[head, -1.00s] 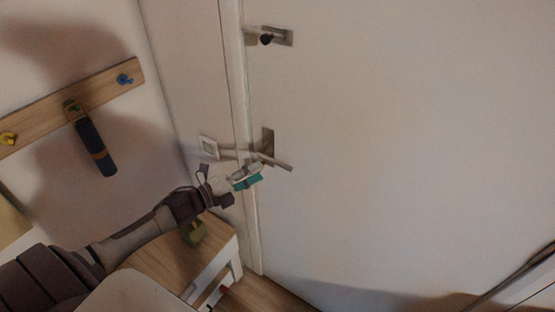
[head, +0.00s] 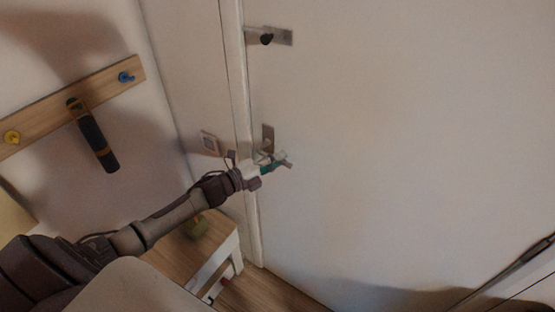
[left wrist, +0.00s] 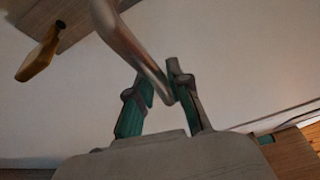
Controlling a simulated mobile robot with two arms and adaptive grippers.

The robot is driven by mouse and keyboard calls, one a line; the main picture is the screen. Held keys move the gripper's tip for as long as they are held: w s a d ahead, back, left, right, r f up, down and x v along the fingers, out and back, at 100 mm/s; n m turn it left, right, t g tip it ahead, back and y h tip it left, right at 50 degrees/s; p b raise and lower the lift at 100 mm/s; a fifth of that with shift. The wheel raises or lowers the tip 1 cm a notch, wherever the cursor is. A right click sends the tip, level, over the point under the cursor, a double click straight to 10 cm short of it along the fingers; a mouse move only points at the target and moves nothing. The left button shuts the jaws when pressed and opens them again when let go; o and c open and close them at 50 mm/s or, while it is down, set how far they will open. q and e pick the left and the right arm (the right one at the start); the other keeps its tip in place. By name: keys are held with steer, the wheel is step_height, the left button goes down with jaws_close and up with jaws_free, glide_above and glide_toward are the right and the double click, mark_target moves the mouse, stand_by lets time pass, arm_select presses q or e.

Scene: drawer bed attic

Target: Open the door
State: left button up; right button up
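The white door (head: 400,130) fills the right of the head view and looks closed against its frame. Its metal lever handle (head: 289,164) sits below a latch plate with a dark knob (head: 266,39). My left gripper (head: 275,163) is at the lever, partly hiding it. In the left wrist view, the lever handle (left wrist: 135,45) comes down between the two teal-padded fingers of my left gripper (left wrist: 160,95). The fingers are apart, with the lever's end close to the right finger; contact is unclear. My right gripper is not in view.
A wooden rail (head: 60,105) with coloured pegs and a dark hanging object (head: 97,143) is on the left wall. A wooden-topped bench (head: 185,255) stands below my left arm. A thin dark rod (head: 505,273) crosses the lower right.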

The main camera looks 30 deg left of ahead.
arm_select(q)
jaws_close()
steer(key=shift+f, duration=0.1)
steer(key=shift+w+a+f+m+g+y+b, duration=0.1)
steer(key=shift+a+f+m+g+y+b, duration=0.2)
steer(key=shift+f+m, duration=0.6)
steer(key=shift+s+a+f+m+g+y+b, duration=0.15)
steer(key=shift+f+m+g+y, duration=0.25)
steer(key=shift+m, duration=0.75)
steer(key=shift+w+a+f+m+g+y+b, duration=0.15)
steer(key=shift+a+f+m+g+y, duration=0.2)
steer(key=shift+f+m, duration=0.55)
steer(key=shift+d+r+m, duration=0.1)
steer(key=shift+r+m, duration=0.05)
steer(key=shift+m, duration=0.1)
